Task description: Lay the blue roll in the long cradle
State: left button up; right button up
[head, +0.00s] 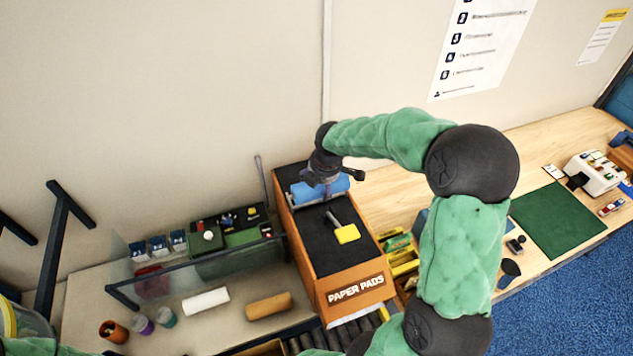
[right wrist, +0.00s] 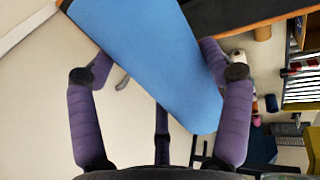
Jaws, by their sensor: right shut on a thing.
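The blue roll (head: 329,187) is at the far end of the black top of the orange PAPER PADS box (head: 345,291). My right gripper (head: 322,180) is shut on it from above. In the right wrist view the blue roll (right wrist: 150,55) lies slantwise between the purple fingers (right wrist: 165,85). A thin grey edge shows along the roll's near side; this may be the long cradle, mostly hidden under the roll and gripper. I cannot tell whether the roll rests in it or is held above. My left gripper is not in view.
A yellow-headed tool (head: 346,234) lies on the box top, near the roll. A white roll (head: 206,301) and a brown roll (head: 270,305) lie on the table to the left. A clear panel (head: 140,279) with a dark frame stands there. Yellow items (head: 402,262) lie right of the box.

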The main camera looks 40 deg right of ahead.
jog(key=w+d+f, duration=0.1)
jog(key=w+f, duration=0.1)
jog(key=w+d+f+p, duration=0.1)
jog(key=w+d+f, duration=0.1)
jog(key=w+f, duration=0.1)
jog(key=w+d+f+p, duration=0.1)
jog(key=w+d+f, duration=0.1)
jog(key=shift+w+f, duration=0.35)
notch_tip(320, 180, down, 3)
jog(key=shift+p, duration=0.5)
jog(key=shift+f, duration=0.1)
jog(key=shift+f, duration=0.1)
jog(key=shift+f+b, duration=0.5)
jog(key=shift+b, duration=0.05)
